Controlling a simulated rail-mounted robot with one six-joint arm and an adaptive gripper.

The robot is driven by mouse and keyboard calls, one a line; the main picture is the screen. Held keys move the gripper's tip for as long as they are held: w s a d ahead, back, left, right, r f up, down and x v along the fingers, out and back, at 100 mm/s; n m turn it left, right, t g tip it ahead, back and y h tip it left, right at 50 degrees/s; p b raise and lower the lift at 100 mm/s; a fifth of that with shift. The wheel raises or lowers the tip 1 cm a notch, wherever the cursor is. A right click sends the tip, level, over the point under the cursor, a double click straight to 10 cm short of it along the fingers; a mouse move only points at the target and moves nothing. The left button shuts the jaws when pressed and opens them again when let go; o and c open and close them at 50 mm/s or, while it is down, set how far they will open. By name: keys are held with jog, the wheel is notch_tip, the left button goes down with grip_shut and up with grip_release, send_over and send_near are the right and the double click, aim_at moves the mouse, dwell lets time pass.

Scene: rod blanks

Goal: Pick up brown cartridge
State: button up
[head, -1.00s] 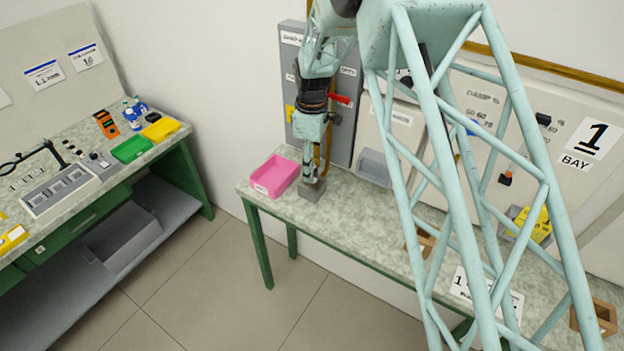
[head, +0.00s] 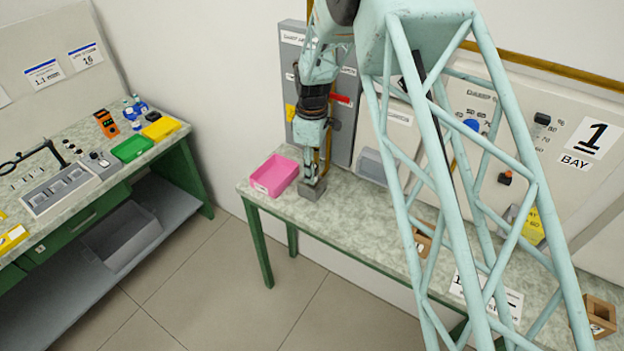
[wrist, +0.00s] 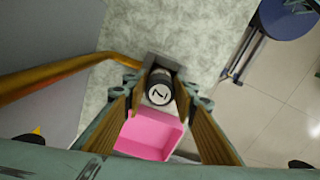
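A dark round cartridge (wrist: 159,88) with a pale, marked top stands upright in a grey block (wrist: 163,62) in the wrist view. Its side colour is too dark to call brown for sure. My gripper (wrist: 160,93) is open, with one finger on each side of the cartridge and small gaps showing. In the head view my gripper (head: 312,170) points down just above the grey block (head: 312,189) on the bench, and the cartridge is hidden there.
A pink tray (head: 274,175) stands just left of the block on the bench (head: 345,210). A grey cabinet (head: 345,110) and an orange-brown pipe (wrist: 65,75) are close by. Wooden boxes (head: 598,315) sit farther right. A second bench with a green tray (head: 132,149) is at left.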

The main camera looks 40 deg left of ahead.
jog(key=c, duration=0.4)
jog(key=shift+r, duration=0.1)
jog(key=shift+c, duration=0.2)
notch_tip(320, 180, up, 18)
jog(key=shift+b, duration=0.45)
